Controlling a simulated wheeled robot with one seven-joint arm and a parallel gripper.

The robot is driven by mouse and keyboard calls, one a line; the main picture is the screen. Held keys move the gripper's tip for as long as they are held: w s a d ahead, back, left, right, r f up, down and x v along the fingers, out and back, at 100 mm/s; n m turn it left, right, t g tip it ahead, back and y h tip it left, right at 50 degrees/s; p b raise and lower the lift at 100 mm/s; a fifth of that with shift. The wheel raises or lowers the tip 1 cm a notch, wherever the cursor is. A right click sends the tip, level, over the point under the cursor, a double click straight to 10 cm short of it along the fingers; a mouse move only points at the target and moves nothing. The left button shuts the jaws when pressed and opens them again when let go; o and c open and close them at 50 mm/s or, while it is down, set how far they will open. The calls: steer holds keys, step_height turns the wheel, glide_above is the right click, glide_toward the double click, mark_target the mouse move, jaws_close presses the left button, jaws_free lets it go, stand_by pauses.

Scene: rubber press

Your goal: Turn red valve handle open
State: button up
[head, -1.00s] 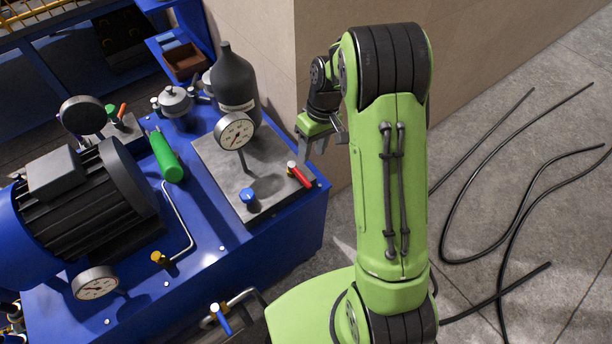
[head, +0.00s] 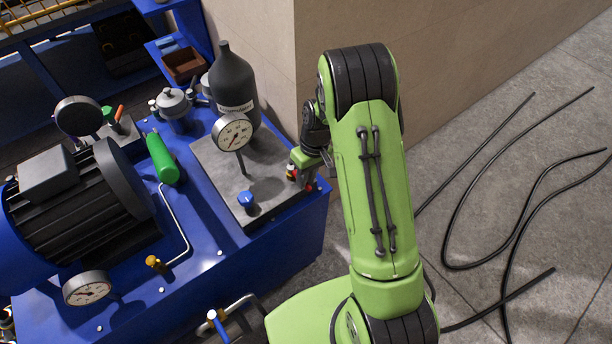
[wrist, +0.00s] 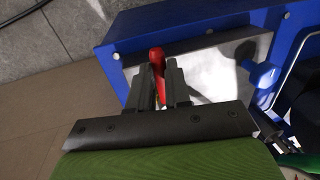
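The red valve handle (wrist: 157,62) is on the corner of the grey plate of the blue press unit. In the wrist view it sits between the two fingers of my gripper (wrist: 161,78), which are close together with the handle filling the narrow gap. In the head view my gripper (head: 304,178) is at the plate's right corner, over the handle (head: 309,187), and its fingers hide much of it. The gripper appears shut on the handle. The lower part of the valve is hidden by the fingers.
A blue knob (head: 246,199) and a pressure gauge (head: 232,131) stand on the grey plate (head: 217,181) left of my gripper. A dark bottle (head: 234,82) stands behind. A beige wall (head: 380,60) is close behind my arm. Black hoses (head: 448,225) lie on the floor at right.

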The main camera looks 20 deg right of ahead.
jaws_close()
steer(key=shift+a, duration=0.1)
steer(key=a+m, duration=0.1)
steer(key=m, duration=0.1)
steer(key=a+m+t, duration=0.1)
steer(key=m, duration=0.2)
steer(key=a+m, duration=0.1)
steer(key=m, duration=0.1)
steer(key=shift+s+a+b, duration=0.1)
steer(key=shift+a+b, duration=0.25)
steer(key=a+m, duration=0.1)
steer(key=m, duration=0.1)
steer(key=m+t, duration=0.1)
steer(key=m, duration=0.1)
steer(key=shift+w+a, duration=0.4)
steer(key=m, duration=0.1)
steer(key=w+a+m, duration=0.1)
steer(key=m, duration=0.1)
steer(key=m+h, duration=0.1)
steer(key=m, duration=0.1)
steer(key=shift+w+a+t, duration=0.3)
steer(key=shift+w+a, duration=0.1)
steer(key=shift+w+a+m, duration=0.25)
steer(key=shift+w+m, duration=0.25)
steer(key=shift+m, duration=0.5)
steer(key=shift+b, duration=0.3)
